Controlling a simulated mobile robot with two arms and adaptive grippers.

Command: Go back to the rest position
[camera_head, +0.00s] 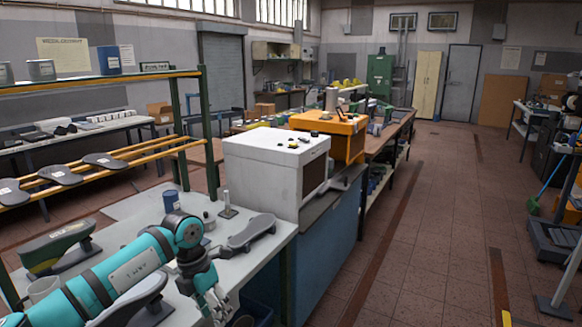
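My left arm comes in from the lower left over the grey table (265,240). My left gripper (216,303) points down at the table's front edge; its fingers are small and partly blurred, and no held object can be made out. A grey shoe last (250,232) lies on the table behind the gripper, apart from it. My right gripper is not in view.
A blue can (171,201) and a small metal post (227,203) stand on the table. A yellow-railed rack (120,155) holds several dark soles at the left. A white machine (272,165) and an orange one (335,130) stand behind. The tiled floor (430,220) at the right is open.

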